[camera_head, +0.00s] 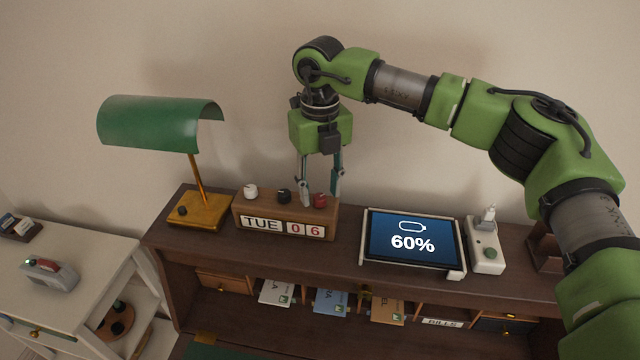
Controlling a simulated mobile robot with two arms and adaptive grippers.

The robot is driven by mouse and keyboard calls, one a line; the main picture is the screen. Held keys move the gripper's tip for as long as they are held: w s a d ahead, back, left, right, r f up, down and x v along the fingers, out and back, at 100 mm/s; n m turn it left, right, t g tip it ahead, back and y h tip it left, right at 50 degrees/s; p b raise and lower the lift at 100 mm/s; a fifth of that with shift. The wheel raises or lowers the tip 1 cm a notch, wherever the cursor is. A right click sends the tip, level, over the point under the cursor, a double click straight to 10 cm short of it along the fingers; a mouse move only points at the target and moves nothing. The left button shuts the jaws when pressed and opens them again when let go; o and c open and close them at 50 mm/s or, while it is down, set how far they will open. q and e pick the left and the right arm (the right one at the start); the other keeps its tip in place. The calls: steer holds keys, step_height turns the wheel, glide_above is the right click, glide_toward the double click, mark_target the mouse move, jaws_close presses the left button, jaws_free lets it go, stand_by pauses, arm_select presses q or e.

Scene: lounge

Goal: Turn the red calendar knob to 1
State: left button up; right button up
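The wooden calendar block (270,213) stands on top of the desk and reads TUE 06. Three knobs sit on its top: a white knob (251,191) at the left, a black knob (284,196) in the middle and the red knob (320,200) at the right. My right gripper (321,196) points down over the right end of the calendar. Its fingers are apart, one on each side of the red knob, with small gaps that look clear of it. Contact is hard to tell. My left gripper is not in view.
A green desk lamp (160,124) stands left of the calendar. Envelopes fill slots below. A pale side cabinet (70,290) is at the left.

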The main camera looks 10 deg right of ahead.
steer(key=shift+s+f, duration=0.1)
steer(key=shift+f, duration=0.55)
jaws_close()
